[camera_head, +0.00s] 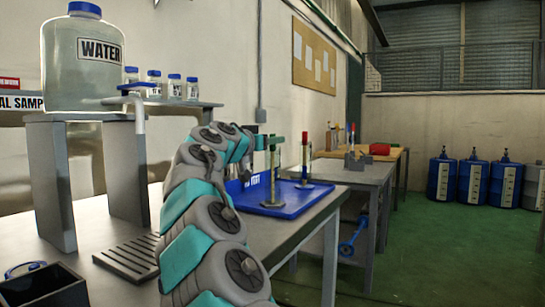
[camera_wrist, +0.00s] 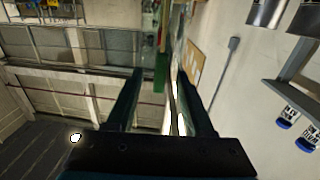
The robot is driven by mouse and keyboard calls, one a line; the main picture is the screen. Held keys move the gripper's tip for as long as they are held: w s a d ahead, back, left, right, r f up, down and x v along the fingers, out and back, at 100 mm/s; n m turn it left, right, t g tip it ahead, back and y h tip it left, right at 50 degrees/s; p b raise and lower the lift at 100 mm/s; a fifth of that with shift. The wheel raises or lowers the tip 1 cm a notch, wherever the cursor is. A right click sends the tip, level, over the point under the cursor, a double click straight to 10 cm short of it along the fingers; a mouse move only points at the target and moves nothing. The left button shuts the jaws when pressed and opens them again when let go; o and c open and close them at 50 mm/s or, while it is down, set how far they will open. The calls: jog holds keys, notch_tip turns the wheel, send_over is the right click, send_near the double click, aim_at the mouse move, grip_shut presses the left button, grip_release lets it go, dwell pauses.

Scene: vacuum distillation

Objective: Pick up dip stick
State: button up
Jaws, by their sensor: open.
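My gripper (camera_head: 264,143) is at the end of my arm, level with the top of the nearer upright stick-like item (camera_head: 272,172) on the blue tray. I take this item for the dip stick, but its upper end is partly covered by the gripper. In the wrist view the two dark fingers of my gripper (camera_wrist: 160,72) stand apart. A green piece (camera_wrist: 161,76) and a thin rod (camera_wrist: 173,104) show in the gap between them. I cannot tell whether either finger touches them.
The blue tray (camera_head: 296,207) also holds a second upright item (camera_head: 305,165) close on the right. A black box (camera_head: 42,288) and a slotted rack (camera_head: 127,260) are on the near bench. A large WATER bottle (camera_head: 84,62) and small blue-capped bottles (camera_head: 153,83) stand on the raised shelf.

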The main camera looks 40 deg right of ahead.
jog(key=shift+p+x, duration=0.5)
jog(key=shift+x, duration=1.7)
jog(key=shift+r, duration=0.2)
grip_shut()
